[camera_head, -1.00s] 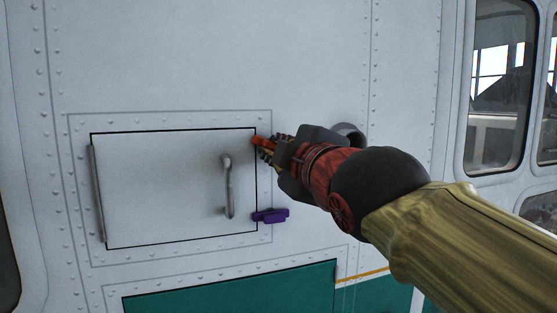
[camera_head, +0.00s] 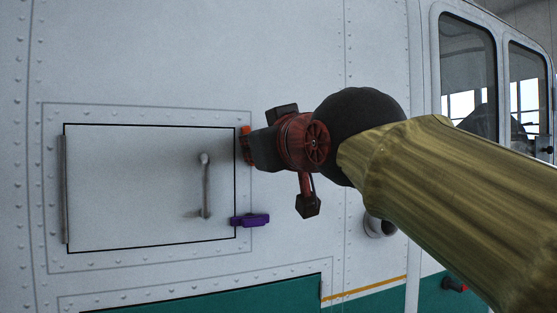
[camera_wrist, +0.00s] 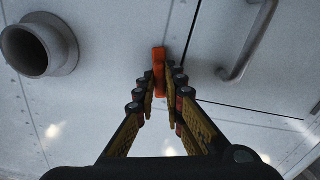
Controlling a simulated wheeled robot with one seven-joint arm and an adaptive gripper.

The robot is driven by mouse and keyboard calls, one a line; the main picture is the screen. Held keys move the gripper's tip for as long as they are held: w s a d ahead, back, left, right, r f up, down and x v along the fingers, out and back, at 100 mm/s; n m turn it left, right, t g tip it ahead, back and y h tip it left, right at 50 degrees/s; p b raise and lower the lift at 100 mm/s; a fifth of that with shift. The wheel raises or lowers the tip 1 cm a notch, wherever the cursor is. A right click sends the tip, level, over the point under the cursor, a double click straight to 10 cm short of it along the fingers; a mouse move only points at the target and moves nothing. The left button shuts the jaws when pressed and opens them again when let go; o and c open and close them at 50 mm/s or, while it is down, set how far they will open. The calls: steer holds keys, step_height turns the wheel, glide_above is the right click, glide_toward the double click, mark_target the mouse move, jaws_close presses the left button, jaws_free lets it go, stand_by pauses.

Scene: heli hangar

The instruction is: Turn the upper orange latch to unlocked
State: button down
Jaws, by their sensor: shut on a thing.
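The upper orange latch (camera_head: 245,130) is at the upper right corner of a white hatch door (camera_head: 130,185). It looks roughly upright, along the door's side edge. In the wrist view the orange latch (camera_wrist: 159,62) lies between the two fingertips. My gripper (camera_head: 249,149) is shut on it, and its fingers (camera_wrist: 161,92) cover part of the latch. The gripper body hides much of the latch in the head view. A lower purple latch (camera_head: 250,220) lies sideways across the door's right edge.
A grey bar handle (camera_head: 206,186) stands out from the door, left of the latches. A round pipe opening (camera_wrist: 38,47) juts from the wall on the other side of my gripper. A teal panel (camera_head: 220,297) is below. The wall above the door is clear.

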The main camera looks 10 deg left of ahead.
steer(key=shift+f+m+b, duration=0.15)
steer(key=shift+m+b, duration=0.5)
steer(key=shift+m, duration=0.65)
steer(key=c, duration=1.9)
jaws_free()
steer(key=v, duration=1.2)
steer(key=shift+a, duration=0.1)
